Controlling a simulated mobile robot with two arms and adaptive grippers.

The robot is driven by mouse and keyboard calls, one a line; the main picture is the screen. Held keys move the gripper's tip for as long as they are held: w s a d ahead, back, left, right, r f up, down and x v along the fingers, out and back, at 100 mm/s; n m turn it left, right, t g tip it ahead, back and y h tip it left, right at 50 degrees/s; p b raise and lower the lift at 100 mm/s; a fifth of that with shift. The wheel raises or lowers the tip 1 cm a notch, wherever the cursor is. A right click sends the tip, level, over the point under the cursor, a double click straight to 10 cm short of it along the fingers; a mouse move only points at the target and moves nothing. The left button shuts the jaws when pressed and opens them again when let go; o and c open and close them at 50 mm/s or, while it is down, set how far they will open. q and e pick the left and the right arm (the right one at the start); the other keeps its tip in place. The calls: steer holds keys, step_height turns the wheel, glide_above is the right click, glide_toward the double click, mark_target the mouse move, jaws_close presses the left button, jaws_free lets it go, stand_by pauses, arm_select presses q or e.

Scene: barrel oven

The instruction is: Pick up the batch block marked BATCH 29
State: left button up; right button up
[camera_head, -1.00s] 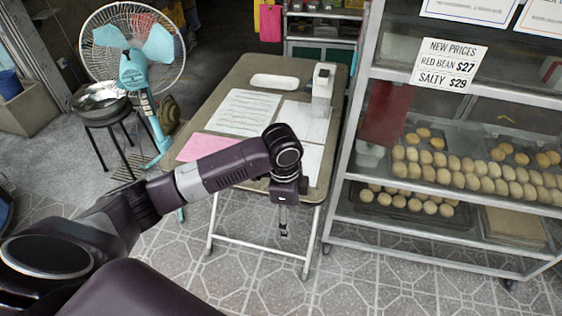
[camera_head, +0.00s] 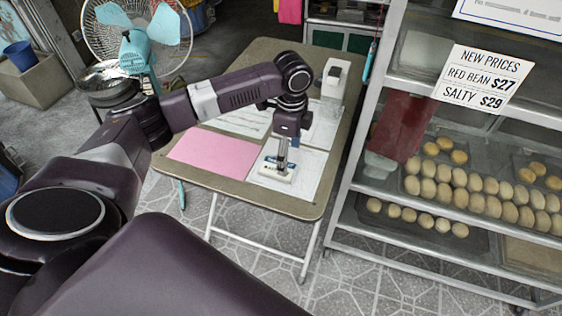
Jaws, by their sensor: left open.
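A small white block (camera_head: 276,174) with a dark blue marking lies on a white sheet near the front of the folding table (camera_head: 300,208). Its lettering is too small to read, so I cannot confirm that it says BATCH 29. My left gripper (camera_head: 282,160) points down directly over the block, fingers open at or just above it. The fingers hide part of the block, and I cannot tell whether they touch it. My right gripper is not in view.
A pink sheet (camera_head: 213,153) lies left of the block. A white box-like device (camera_head: 335,82) stands behind it. A metal bun rack (camera_head: 352,170) stands close to the table's right side. A fan (camera_head: 140,50) stands back left.

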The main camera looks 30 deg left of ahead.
mark_target(290, 171)
arm_select(q)
step_height(290, 171, down, 4)
steer(key=shift+s+d+r, duration=0.15)
steer(key=shift+r, duration=0.1)
step_height(290, 171, down, 2)
steer(key=shift+f, duration=0.1)
steer(key=c, duration=1.2)
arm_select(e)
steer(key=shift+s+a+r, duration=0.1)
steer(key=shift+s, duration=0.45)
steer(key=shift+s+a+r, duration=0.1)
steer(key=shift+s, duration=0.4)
